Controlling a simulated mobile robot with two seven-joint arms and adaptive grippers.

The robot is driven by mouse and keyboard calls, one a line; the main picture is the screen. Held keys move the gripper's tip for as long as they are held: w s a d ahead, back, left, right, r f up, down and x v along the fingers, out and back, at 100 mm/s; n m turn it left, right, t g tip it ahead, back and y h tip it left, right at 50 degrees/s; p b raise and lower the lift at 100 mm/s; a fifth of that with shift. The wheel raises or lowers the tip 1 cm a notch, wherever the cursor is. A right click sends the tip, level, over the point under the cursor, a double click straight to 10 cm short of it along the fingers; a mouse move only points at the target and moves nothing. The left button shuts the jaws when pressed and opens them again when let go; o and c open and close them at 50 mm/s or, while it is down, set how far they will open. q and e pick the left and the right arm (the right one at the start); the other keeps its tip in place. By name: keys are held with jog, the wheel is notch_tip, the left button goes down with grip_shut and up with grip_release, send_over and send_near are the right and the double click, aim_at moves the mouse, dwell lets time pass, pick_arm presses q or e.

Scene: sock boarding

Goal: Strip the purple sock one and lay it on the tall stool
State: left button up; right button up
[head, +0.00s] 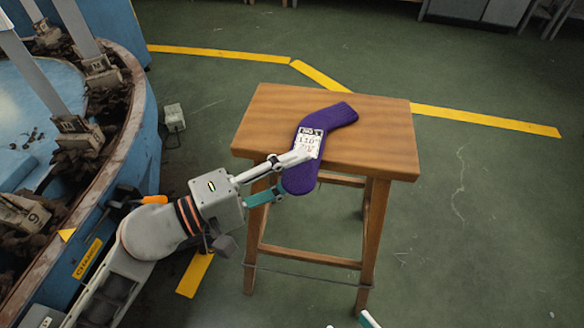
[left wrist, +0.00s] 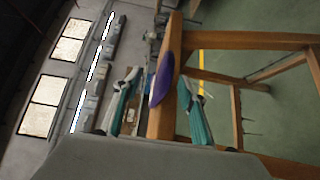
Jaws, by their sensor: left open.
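The purple sock (head: 341,115) lies on the seat of the tall wooden stool (head: 385,140). A white printed label (head: 308,140) is on it, and its near end sticks out past the stool's front edge. My left gripper (head: 296,172) is open at that near end, one finger above the sock and one below its edge. In the left wrist view the sock (left wrist: 161,80) shows edge-on between the two spread fingers, with the stool (left wrist: 230,40) behind. Contact cannot be told. Only small tips of my right gripper (head: 350,322) show at the bottom edge of the head view.
A round blue machine (head: 150,140) with numbered blocks (head: 75,135) around its rim stands at the left. A small grey box (head: 174,117) is on the green floor beside it. Yellow floor lines (head: 480,120) run behind the stool. The floor right of the stool is clear.

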pick_arm(q)
jog(key=shift+f, duration=0.3)
pick_arm(e)
jog(key=shift+s+f, duration=0.1)
jog(key=shift+f, duration=0.1)
